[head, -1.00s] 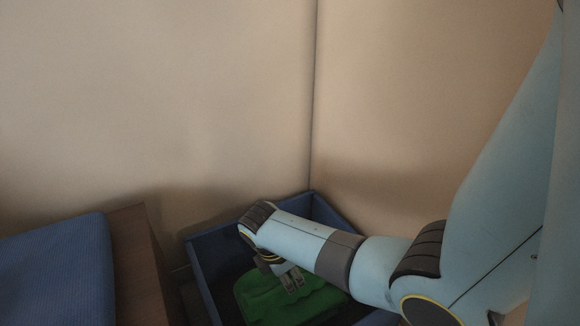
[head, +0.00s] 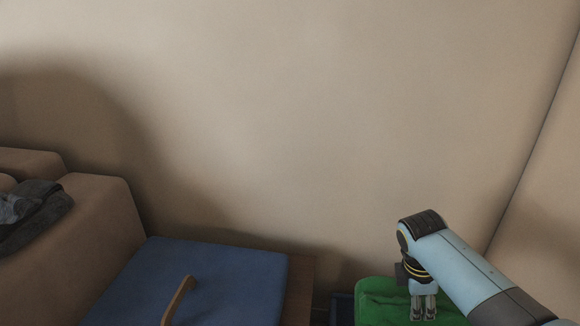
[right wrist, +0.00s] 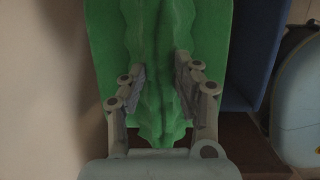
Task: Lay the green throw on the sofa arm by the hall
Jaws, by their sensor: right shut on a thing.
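The green throw (head: 385,303) is at the bottom right of the head view. My right gripper (head: 423,312) is shut on it. In the right wrist view the throw (right wrist: 155,50) hangs bunched between the two fingers (right wrist: 160,90). In the head view it is in front of the blue bin, which it mostly hides. A brown sofa (head: 95,235) stands at the left, with dark grey cloth (head: 35,215) lying on it. I cannot tell which sofa arm is by the hall. My left gripper is not in view.
A blue cushion or folded cloth (head: 215,275) lies on a wooden surface (head: 300,285) between the sofa and the throw. A curved brown handle (head: 178,298) shows in front of it. The blue bin (right wrist: 255,60) is beside the throw in the wrist view. A bare wall is behind.

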